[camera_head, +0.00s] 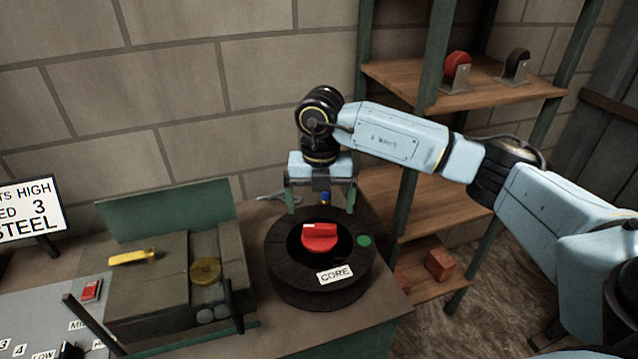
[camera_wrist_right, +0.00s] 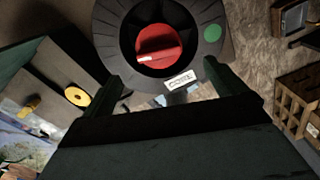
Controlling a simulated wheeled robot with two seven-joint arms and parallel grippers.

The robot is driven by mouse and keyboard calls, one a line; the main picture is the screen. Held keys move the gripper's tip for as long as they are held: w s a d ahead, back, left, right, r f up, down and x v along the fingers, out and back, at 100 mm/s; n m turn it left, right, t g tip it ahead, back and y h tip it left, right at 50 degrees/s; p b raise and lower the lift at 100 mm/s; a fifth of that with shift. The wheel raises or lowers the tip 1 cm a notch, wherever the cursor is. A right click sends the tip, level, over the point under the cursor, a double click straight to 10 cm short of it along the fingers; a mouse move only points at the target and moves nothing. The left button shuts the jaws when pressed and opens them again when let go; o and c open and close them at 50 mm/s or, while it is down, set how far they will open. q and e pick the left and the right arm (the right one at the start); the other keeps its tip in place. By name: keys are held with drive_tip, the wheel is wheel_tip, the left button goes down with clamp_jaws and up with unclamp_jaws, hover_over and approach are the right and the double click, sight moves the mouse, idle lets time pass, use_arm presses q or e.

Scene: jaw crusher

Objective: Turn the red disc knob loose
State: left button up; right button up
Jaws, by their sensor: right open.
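The red disc knob (camera_head: 319,237) sits in the middle of a round black ring housing (camera_head: 290,285) with a white CORE label and a green dot. It has a raised red grip bar with a small white mark. The right wrist view also shows the knob (camera_wrist_right: 160,45), beyond the fingers. My right gripper (camera_head: 320,203) is above the housing, toward its back side, pointing down. Its two fingers are wide apart with nothing between them. They also show in the right wrist view (camera_wrist_right: 165,88). My left gripper is in neither view.
Left of the housing stands a machine block (camera_head: 145,290) with a yellow lever (camera_head: 135,257) and a yellow disc (camera_head: 205,270). A sign (camera_head: 28,212) stands at far left. A shelf rack (camera_head: 465,98) with casters stands behind right. A brick wall is at the back.

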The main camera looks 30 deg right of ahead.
sight(320, 227)
wheel_tip(320, 227, down, 6)
drive_tip(key=shift+f, duration=0.1)
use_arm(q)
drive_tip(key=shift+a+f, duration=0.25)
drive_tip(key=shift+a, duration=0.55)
use_arm(e)
drive_tip(key=shift+a+f, duration=0.1)
drive_tip(key=shift+f, duration=0.6)
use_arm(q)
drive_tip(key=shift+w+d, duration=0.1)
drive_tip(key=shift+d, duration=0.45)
use_arm(e)
drive_tip(key=c, duration=1)
use_arm(q)
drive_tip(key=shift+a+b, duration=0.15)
drive_tip(key=shift+b, duration=0.15)
use_arm(e)
drive_tip(key=shift+f, duration=0.15)
drive_tip(key=shift+c, duration=0.2)
drive_tip(key=n, duration=0.3)
drive_tip(key=shift+s+n+b, duration=0.1)
drive_tip(key=shift+n+b, duration=0.2)
drive_tip(key=shift+b, duration=0.1)
drive_tip(key=o, duration=1.1)
drive_tip(key=shift+c, duration=0.2)
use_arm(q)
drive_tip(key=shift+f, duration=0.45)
